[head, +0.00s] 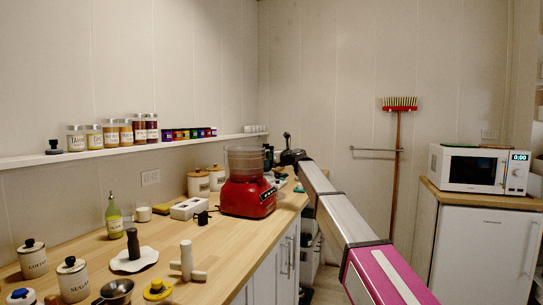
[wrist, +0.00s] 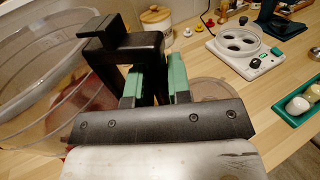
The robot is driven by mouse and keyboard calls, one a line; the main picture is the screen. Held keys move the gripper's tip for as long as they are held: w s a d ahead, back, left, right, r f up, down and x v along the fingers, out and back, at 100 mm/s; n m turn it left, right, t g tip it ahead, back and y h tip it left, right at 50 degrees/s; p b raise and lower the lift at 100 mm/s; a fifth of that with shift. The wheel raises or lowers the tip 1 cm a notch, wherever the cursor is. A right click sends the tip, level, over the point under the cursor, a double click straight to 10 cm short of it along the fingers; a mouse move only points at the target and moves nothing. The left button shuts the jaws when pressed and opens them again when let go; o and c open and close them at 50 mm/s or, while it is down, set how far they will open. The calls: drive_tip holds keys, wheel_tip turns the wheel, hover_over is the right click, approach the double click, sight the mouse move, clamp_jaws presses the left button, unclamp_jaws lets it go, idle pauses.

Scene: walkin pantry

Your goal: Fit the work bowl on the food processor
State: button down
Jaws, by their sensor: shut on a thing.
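The food processor base (head: 250,199) is red and stands on the wooden counter. The clear work bowl (head: 243,158) is upright on top of it or just above it; I cannot tell whether it is seated or turned home. In the wrist view the bowl (wrist: 40,70) fills the left side, with red showing through its wall. Its black handle (wrist: 108,28) sits between my green-tipped fingers. My gripper (wrist: 157,85) is shut on that handle. In the head view my gripper (head: 291,156) is to the right of the bowl, and the grip itself is hard to make out.
A white box (head: 189,208), canisters (head: 198,183) and a green bottle (head: 114,217) stand left of the processor. The wrist view shows a white appliance with round wells (wrist: 240,50) and a green tray (wrist: 303,100). Some counter is bare. A microwave (head: 475,168) stands far right.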

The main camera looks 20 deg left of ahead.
drive_tip(key=c, duration=1)
unclamp_jaws()
drive_tip(key=v, duration=1)
drive_tip(key=shift+s+d, duration=0.2)
drive_tip(key=shift+d, duration=0.1)
